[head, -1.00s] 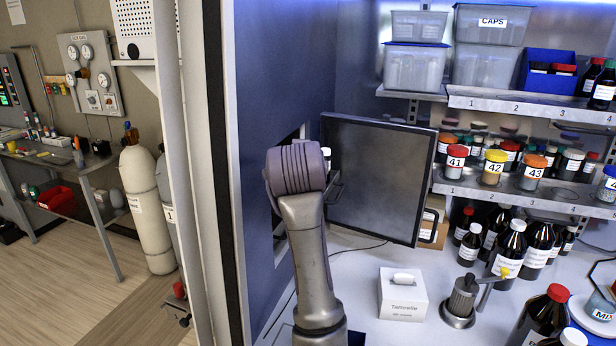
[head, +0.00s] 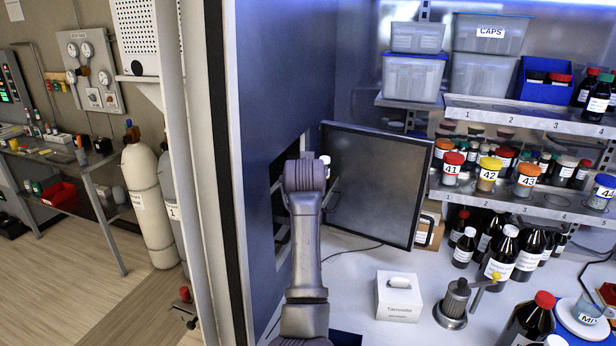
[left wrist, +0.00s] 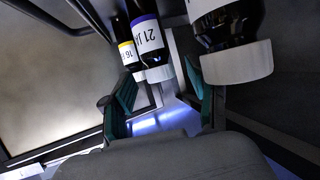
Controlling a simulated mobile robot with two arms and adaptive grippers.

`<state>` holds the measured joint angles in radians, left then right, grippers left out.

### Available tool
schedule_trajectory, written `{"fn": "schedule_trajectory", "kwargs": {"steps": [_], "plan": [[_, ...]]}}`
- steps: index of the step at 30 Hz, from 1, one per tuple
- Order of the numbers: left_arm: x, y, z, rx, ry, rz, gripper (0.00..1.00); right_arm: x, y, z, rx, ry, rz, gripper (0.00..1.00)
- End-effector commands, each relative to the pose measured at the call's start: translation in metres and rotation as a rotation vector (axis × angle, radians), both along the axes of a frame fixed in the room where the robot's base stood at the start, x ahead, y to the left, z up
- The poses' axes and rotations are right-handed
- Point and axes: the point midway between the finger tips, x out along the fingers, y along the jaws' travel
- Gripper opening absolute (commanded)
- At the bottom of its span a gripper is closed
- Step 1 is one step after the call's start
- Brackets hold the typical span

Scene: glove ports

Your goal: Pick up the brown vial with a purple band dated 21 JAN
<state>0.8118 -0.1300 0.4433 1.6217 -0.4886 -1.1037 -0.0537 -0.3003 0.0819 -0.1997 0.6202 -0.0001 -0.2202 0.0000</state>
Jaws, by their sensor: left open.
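In the left wrist view, the brown vial with a purple band and a label reading 21 JA (left wrist: 149,38) appears upside down at the top middle, partly cut off by the frame. A similar vial with a yellow band and the number 16 (left wrist: 126,52) stands close on its left. A larger dark bottle with a white label and white end (left wrist: 232,58) is on its right. My left gripper (left wrist: 158,98) is open, its teal-padded fingers on either side below the 21 JAN vial, with nothing between them. In the head view, my arm hides this gripper and the vials. My right gripper is not seen.
My left arm reaches by an opening in the blue wall (head: 280,80), beside an open dark door panel (head: 372,185). A white tissue box (head: 399,296) and a grey hand-cranked device (head: 456,303) stand on the bench. Shelves (head: 520,115) with jars and bottles are at right.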

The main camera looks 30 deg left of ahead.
Motion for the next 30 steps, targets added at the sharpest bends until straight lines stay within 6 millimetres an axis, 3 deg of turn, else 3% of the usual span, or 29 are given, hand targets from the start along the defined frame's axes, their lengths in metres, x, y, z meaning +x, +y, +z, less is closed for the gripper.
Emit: {"fn": "schedule_trajectory", "kwargs": {"steps": [11,21,30], "plan": [[0.0099,0.0066,-0.0053,0.001,-0.002,0.000,0.60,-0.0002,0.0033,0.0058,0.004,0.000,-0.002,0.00],[0.0097,0.0064,-0.0051,0.001,-0.001,0.000,0.05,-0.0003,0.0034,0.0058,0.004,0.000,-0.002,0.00],[0.0098,0.0065,-0.0039,0.001,-0.002,0.000,0.05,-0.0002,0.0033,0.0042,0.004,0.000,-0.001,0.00]]}}
